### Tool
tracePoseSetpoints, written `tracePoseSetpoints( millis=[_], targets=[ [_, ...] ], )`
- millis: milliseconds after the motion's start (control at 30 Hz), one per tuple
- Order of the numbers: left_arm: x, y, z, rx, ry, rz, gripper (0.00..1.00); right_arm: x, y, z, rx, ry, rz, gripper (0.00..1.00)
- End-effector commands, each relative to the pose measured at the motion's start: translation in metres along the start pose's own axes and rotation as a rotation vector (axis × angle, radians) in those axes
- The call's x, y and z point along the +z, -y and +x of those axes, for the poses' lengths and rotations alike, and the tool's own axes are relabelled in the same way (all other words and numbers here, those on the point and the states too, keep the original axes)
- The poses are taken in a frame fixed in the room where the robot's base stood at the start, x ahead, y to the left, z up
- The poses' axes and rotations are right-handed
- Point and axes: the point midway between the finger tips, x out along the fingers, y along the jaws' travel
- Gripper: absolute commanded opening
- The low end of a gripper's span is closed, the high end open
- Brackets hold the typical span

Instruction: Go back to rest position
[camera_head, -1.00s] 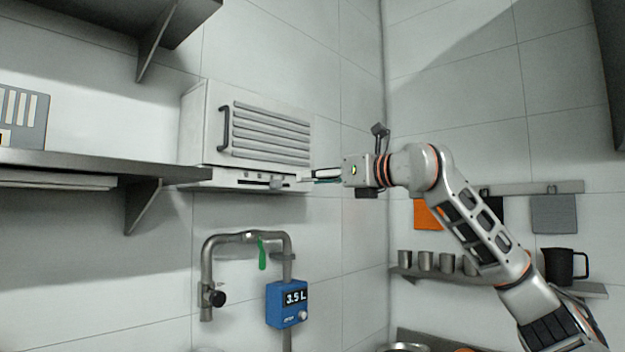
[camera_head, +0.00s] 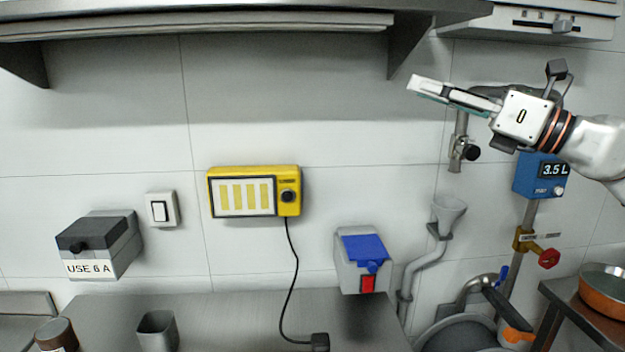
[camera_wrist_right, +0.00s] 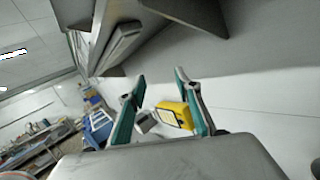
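My right gripper (camera_head: 418,87) is raised in front of the white tiled wall at the upper right of the head view, its fingers pointing left. In the right wrist view the two fingers (camera_wrist_right: 160,80) stand apart with nothing between them, so it is open and empty. It hangs in free space below and right of the dark wall shelf (camera_head: 200,18). My left gripper is in neither view.
A white wall unit (camera_head: 520,20) is above my right arm. A blue 3.5 L meter (camera_head: 538,176) on a pipe is close under it. A yellow box (camera_head: 288,197), a blue-lidded grey box (camera_head: 363,262) and a grey counter (camera_head: 230,312) are lower.

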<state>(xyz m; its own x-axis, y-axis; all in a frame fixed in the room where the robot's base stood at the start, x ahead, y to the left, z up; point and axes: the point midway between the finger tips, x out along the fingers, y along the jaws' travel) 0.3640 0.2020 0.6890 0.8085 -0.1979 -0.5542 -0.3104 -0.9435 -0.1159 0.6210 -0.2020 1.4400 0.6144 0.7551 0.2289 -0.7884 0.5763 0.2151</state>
Motion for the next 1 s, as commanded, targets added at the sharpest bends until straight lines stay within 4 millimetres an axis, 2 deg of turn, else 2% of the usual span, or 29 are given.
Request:
tracePoseSetpoints(
  millis=[33,133,233,367,467,567,667,800,900,1000],
  targets=[
    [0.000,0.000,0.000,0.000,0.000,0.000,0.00,-0.019,-0.011,0.006,0.050,0.039,0.079,0.33],
    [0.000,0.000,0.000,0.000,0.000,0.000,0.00,-0.040,-0.027,0.009,0.119,0.142,0.228,0.33],
    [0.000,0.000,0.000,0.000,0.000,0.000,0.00,-0.055,-0.032,0.004,0.149,0.257,0.388,0.33],
    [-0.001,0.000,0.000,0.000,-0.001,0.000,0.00,-0.075,-0.019,-0.012,0.129,0.419,0.606,0.33],
    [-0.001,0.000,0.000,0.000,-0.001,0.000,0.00,-0.096,0.001,-0.033,0.067,0.544,0.773,0.33],
    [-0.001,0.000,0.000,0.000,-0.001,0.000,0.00,-0.126,0.029,-0.059,-0.033,0.666,0.936,0.33],
    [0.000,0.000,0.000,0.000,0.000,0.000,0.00,-0.165,0.058,-0.092,-0.170,0.780,1.089,0.33],
    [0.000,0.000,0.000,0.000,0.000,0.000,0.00,-0.235,0.091,-0.148,-0.412,0.916,1.276,0.33],
    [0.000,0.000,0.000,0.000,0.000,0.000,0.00,-0.288,0.104,-0.190,-0.597,0.985,1.381,0.33],
    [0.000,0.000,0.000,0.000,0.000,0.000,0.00,-0.341,0.106,-0.234,-0.791,1.036,1.465,0.33]
  ],
)
